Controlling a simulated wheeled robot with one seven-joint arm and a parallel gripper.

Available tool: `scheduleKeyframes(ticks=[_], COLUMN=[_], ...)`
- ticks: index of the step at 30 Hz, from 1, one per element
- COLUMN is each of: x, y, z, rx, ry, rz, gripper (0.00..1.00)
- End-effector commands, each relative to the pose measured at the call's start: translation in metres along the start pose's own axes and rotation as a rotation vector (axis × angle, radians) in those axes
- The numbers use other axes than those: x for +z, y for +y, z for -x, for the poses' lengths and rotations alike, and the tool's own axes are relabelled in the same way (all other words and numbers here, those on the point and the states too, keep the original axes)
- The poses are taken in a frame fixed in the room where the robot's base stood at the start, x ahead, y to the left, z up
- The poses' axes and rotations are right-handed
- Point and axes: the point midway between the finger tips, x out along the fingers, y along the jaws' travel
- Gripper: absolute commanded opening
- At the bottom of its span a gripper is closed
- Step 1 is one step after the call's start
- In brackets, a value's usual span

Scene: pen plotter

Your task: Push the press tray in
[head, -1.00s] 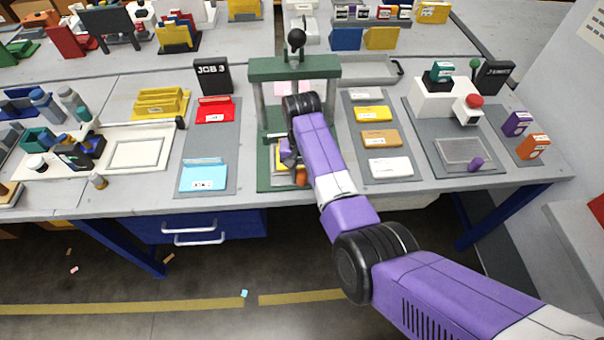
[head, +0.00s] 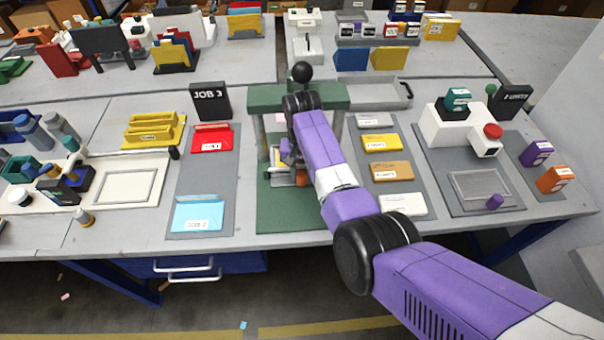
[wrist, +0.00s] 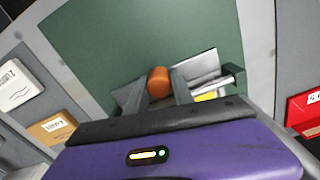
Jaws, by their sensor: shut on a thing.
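The press tray is a grey metal plate with an orange knob; part of it (head: 280,180) shows at the front opening of the green press (head: 262,97). In the wrist view the tray (wrist: 203,65) lies on the green press base (wrist: 150,35). My gripper (wrist: 159,85) is shut on the orange knob (wrist: 158,76), one finger on each side. In the head view my arm hides most of the tray and the press opening. A bit of yellow (wrist: 207,96) shows at the tray, partly hidden by my gripper.
A black ball-topped lever (head: 302,72) stands above the press. Left is a mat with a red holder (head: 212,139) and a cyan holder (head: 197,214). Right is a mat with several labelled blocks, including a yellow one (head: 381,142). The front of the green base is bare.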

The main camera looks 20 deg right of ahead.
Motion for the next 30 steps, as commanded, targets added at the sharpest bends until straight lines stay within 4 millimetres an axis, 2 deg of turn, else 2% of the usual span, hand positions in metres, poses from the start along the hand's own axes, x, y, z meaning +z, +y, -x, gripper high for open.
scheduleKeyframes(ticks=[9,10,13,30], x=[-0.0041,-0.0042,-0.0039,-0.0019], y=[-0.0009,-0.0009,-0.0008,-0.0006], z=[0.0013,0.0015,0.0013,0.0003], rx=[-0.003,-0.003,-0.003,-0.002], ry=[0.014,0.014,0.013,0.007], rz=[0.0,0.0,0.0,0.001], gripper=[0.0,0.32,0.5,0.5])
